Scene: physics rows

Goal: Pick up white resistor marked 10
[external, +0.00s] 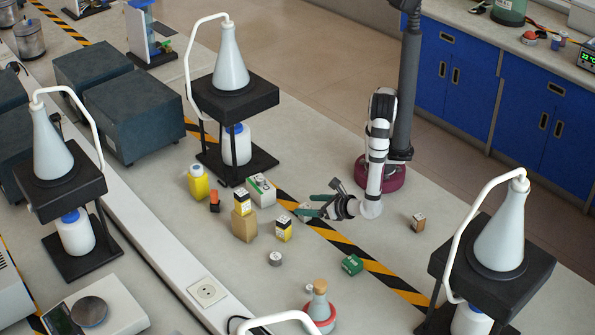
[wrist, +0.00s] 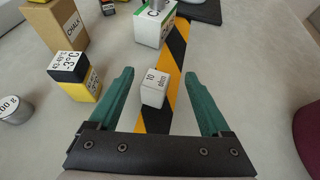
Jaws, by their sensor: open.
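The white resistor (wrist: 154,88) is a small white block marked "10 ohm". In the wrist view it stands on the table at the yellow and black striped tape, between the two green fingers of my gripper (wrist: 158,98). The fingers are open, with a gap on both sides of the block; the left finger is the nearer one. In the external view my gripper (external: 312,206) is low over the table at the tape, and the resistor (external: 304,208) shows partly behind the fingers.
A black and yellow block (wrist: 76,74) stands left of my gripper, with a brown chalk box (wrist: 60,24) behind it. A white and green box (wrist: 154,27) stands beyond the resistor. A metal weight (wrist: 14,108) is at far left.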

